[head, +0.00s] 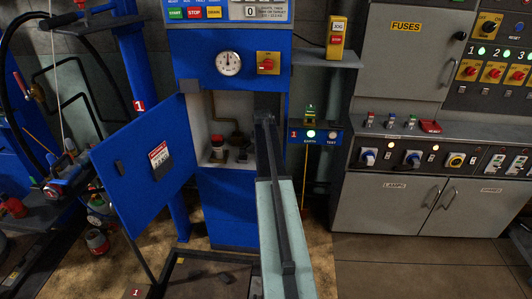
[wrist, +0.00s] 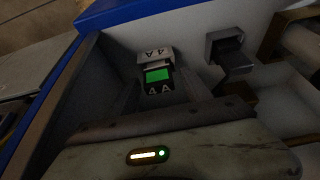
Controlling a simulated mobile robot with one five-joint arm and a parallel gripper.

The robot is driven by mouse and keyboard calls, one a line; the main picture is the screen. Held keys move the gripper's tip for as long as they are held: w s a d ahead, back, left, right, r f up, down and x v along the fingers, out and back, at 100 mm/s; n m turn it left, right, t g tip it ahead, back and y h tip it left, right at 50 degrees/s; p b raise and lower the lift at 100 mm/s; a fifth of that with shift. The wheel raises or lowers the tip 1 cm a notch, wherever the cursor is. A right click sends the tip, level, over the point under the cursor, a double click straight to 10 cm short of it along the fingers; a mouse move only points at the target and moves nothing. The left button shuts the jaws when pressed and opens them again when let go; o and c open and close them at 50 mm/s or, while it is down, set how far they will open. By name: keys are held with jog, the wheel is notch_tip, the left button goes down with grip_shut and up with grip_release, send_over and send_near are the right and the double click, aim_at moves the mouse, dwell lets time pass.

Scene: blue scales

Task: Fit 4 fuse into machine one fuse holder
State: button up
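Machine one is the blue cabinet (head: 226,205), with its blue door (head: 145,172) swung open to the left. My arm reaches up to the right side of its opening and hides that part. My gripper (wrist: 157,82) shows in the wrist view, with its fingers on either side of a small fuse (wrist: 157,75) with a green band and 4A marking. The fingers appear closed on the fuse. A grey block with a dark front (wrist: 230,52), possibly the fuse holder, sits on the pale wall right of the fuse and apart from it. In the head view the gripper and fuse are hidden.
A red and black part (head: 218,148) stands inside the cabinet. A grey bench (head: 450,128) at right holds several small coloured items and a red block (head: 430,126). A box marked FUSES (head: 400,55) is above it. Blue walls and a pale ledge lie close around my gripper.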

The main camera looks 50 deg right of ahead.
jog(key=p+v, duration=1.1)
jog(key=v, duration=0.1)
jog(key=a+f+n+y, duration=0.15)
jog(key=a+n, duration=0.35)
jog(key=a, duration=2.5)
jog(key=s+a+n+g+y, duration=0.1)
jog(key=s+a+n, duration=0.3)
jog(key=a, duration=0.9)
jog(key=s+a+n+g+y, duration=0.15)
jog(key=s+a, duration=0.45)
jog(key=a, duration=0.6)
jog(key=r+p, duration=0.5)
jog(key=shift+w, duration=0.3)
